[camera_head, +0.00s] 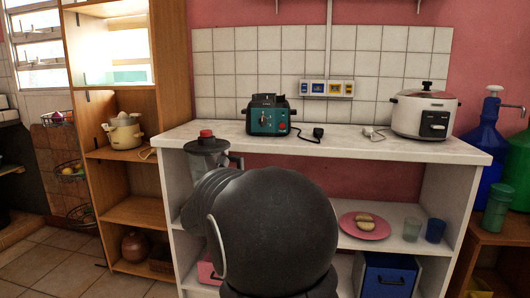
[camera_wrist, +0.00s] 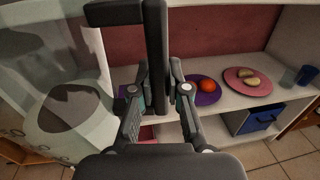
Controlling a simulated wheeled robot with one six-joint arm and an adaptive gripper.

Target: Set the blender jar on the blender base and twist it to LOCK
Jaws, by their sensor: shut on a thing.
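The clear blender jar (camera_head: 207,147) with a red cap shows at the left of the head view, partly hidden behind my arm. In the wrist view the see-through jar (camera_wrist: 60,100) fills the left side, with measuring marks on its wall. My gripper (camera_wrist: 159,84) is shut on the jar's black handle (camera_wrist: 157,45). The jar seems to be held in front of the shelf's left part. The teal and black blender base (camera_head: 266,116), with a knob and a red button, stands on the white counter, apart from the jar. My gripper's fingers are hidden in the head view.
The counter (camera_head: 350,146) is clear in front of the base. A black plug (camera_head: 318,132) lies right of it, and a rice cooker (camera_head: 423,112) stands farther right. Below are a pink plate (camera_head: 363,231), cups and a blue box. A wooden shelf (camera_head: 135,211) stands left.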

